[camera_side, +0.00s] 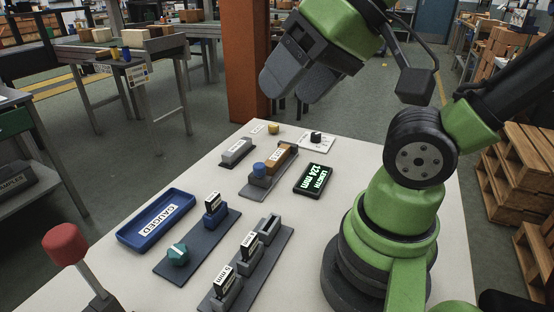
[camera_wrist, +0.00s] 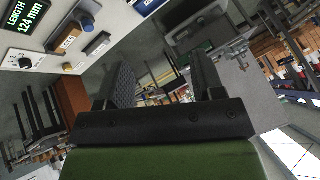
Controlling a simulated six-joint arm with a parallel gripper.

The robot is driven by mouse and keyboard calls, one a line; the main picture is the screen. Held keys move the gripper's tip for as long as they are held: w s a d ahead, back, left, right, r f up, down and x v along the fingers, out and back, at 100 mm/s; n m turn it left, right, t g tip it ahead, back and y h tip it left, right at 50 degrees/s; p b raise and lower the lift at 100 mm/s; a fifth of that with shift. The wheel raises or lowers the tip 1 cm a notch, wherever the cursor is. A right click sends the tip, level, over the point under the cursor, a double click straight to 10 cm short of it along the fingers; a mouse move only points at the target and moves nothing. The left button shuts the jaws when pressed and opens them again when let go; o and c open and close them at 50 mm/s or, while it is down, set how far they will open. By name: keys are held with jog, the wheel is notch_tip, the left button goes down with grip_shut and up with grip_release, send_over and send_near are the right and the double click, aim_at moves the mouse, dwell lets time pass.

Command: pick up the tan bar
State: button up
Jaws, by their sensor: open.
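The tan bar (camera_side: 284,152) lies in a dark grey measuring holder (camera_side: 256,187) on the white table, with a blue knob (camera_side: 259,169) at its near end. A pale label is on the bar. The bar also shows in the upper left of the wrist view (camera_wrist: 70,40). My gripper (camera_side: 292,82) is high above the table's far end, up and away from the bar, tilted. In the wrist view its two fingers (camera_wrist: 165,80) are spread with nothing between them.
A display (camera_side: 314,178) reads "LENGTH 124 mm". A grey block (camera_side: 236,151), a yellow knob (camera_side: 273,129) and a black dial (camera_side: 316,137) stand near the bar. An orange post (camera_side: 248,60) stands behind.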

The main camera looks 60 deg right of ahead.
jog(key=w+d+m+g+h, duration=0.2)
jog(key=w+d+m, duration=0.3)
jog(key=w+d, duration=0.3)
jog(key=m+g, duration=0.5)
jog(key=m, duration=0.4)
send_over(280, 152)
notch_tip(280, 152, down, 21)
jog(key=shift+s+r, duration=0.1)
jog(key=shift+r, duration=0.1)
notch_tip(280, 152, down, 4)
jog(key=shift+d+r, duration=0.1)
jog(key=shift+r, duration=0.1)
jog(key=shift+w+f, duration=0.2)
jog(key=shift+f, duration=2.85)
jog(key=c, duration=1)
